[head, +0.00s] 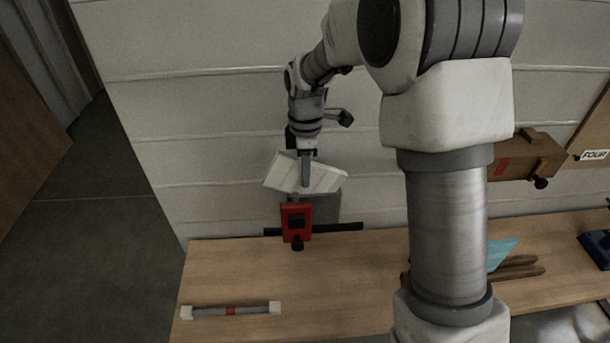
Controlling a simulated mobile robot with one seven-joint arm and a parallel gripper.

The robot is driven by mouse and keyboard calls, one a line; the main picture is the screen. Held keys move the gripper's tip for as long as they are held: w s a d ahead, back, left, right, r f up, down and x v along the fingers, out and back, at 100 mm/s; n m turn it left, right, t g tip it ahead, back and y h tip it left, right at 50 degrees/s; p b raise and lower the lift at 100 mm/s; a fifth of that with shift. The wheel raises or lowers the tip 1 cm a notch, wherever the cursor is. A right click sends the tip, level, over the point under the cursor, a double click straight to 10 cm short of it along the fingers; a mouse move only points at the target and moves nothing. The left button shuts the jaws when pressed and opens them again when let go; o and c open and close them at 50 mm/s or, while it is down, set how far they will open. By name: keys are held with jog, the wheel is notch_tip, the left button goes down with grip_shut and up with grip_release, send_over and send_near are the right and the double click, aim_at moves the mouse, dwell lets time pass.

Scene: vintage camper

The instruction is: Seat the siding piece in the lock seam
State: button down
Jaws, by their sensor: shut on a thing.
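The siding piece is a white, ribbed panel (328,179), held slightly tilted in front of the wall. My gripper (306,182) points down and is shut on it near its middle, covering part of it. Below the piece stands a red block (297,232) with a dark window and a black knob, at the back edge of the bench. A grey plate (327,208) shows behind and beside the block, partly covered by the piece. A dark horizontal bar (345,227) runs behind the block. I cannot tell which part is the lock seam, or whether the piece touches the block.
The wooden bench (235,275) is clear at left except for a grey rod with white ends and a red band (231,310). My arm hides the bench's middle. At right are a teal piece (502,252), brown sticks (518,267) and a brown wall box (527,156).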

jog(key=shift+r, duration=0.15)
notch_tip(320, 180, up, 18)
jog(key=p, duration=0.1)
dwell(0.3)
notch_tip(320, 180, down, 18)
jog(key=shift+r+b, duration=0.1)
jog(key=shift+b, duration=0.2)
dwell(0.4)
jog(key=shift+f, duration=0.3)
jog(key=c, duration=0.8)
grip_release()
